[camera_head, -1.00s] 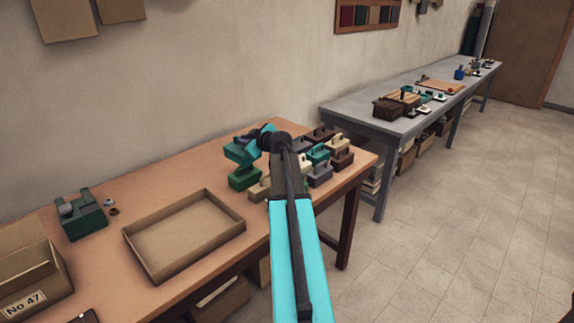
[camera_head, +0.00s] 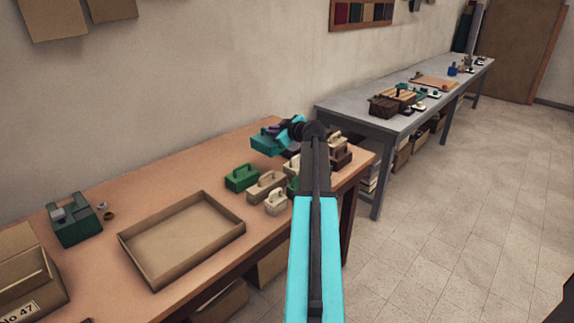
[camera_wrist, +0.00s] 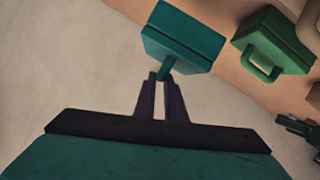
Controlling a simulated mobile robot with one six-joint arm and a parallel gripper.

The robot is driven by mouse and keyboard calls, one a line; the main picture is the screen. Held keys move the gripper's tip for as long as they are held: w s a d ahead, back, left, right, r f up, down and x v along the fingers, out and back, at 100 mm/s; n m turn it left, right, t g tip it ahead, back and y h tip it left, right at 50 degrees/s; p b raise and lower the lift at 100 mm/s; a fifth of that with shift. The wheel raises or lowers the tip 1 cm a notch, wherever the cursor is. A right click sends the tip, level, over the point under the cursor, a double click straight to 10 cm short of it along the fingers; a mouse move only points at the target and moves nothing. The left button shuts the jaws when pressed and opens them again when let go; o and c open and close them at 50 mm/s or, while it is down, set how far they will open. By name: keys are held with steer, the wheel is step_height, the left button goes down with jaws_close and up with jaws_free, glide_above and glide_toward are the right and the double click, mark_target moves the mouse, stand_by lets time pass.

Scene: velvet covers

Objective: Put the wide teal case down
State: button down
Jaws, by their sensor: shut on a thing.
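The wide teal case (camera_head: 266,142) is held by its handle at the back of the brown table, beyond the group of handled cases. It also shows in the wrist view (camera_wrist: 184,42), tilted in the picture, at the tips of my gripper (camera_wrist: 164,77). My gripper is shut on the handle. In the head view my gripper (camera_head: 290,130) is partly hidden by my own arm. The case seems raised above the tabletop; the gap under it cannot be seen clearly.
A green case (camera_head: 241,178), a tan case (camera_head: 266,187) and a cream case (camera_head: 276,202) stand in front of it. More cases are partly hidden behind my arm. An empty shallow cardboard tray (camera_head: 182,240) lies left; bare tabletop (camera_head: 170,170) is behind it.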

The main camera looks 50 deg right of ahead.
mark_target(277, 154)
steer(key=shift+f, duration=0.1)
steer(key=shift+f+p, duration=0.45)
steer(key=shift+f, duration=2.55)
steer(key=shift+f+p, duration=0.3)
steer(key=shift+f, duration=1.55)
steer(key=c, duration=1.8)
jaws_free()
steer(key=shift+f, duration=0.1)
steer(key=shift+s+a, duration=0.1)
steer(key=shift+s, duration=0.05)
steer(key=shift+b+v, duration=1.1)
steer(key=shift+v, duration=4.8)
